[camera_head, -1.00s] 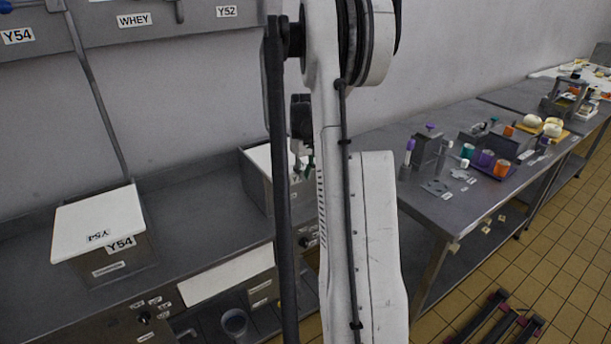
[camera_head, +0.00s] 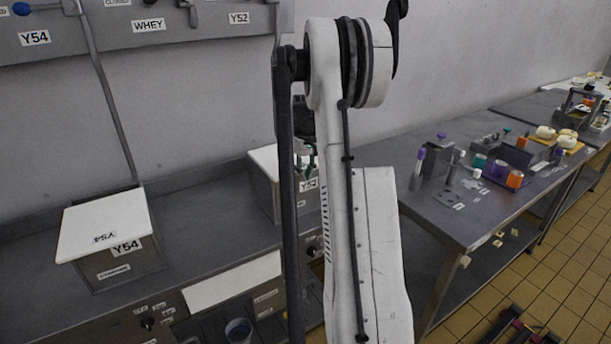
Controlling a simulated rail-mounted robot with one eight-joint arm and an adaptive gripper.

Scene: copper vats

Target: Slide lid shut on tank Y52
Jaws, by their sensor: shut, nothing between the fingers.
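Tank Y52 (camera_head: 262,195) is a grey metal box on the counter against the wall, partly hidden behind my arm. Its white lid (camera_head: 268,160) shows on top at the left; my arm covers the middle, so I cannot tell how far it is shut. The Y52 label (camera_head: 308,185) shows on its front between my arm links. My gripper (camera_head: 309,168) is mostly hidden by my arm, with dark green fingertips visible at the tank's top, above the label. It is shut and empty; I cannot tell if it touches the lid.
Tank Y54 (camera_head: 128,262) stands left on the counter with a white lid (camera_head: 105,222) on it. A pipe (camera_head: 105,110) comes down behind it. A side table (camera_head: 450,215) at right carries bottles and jars. The counter between the tanks (camera_head: 200,215) is clear.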

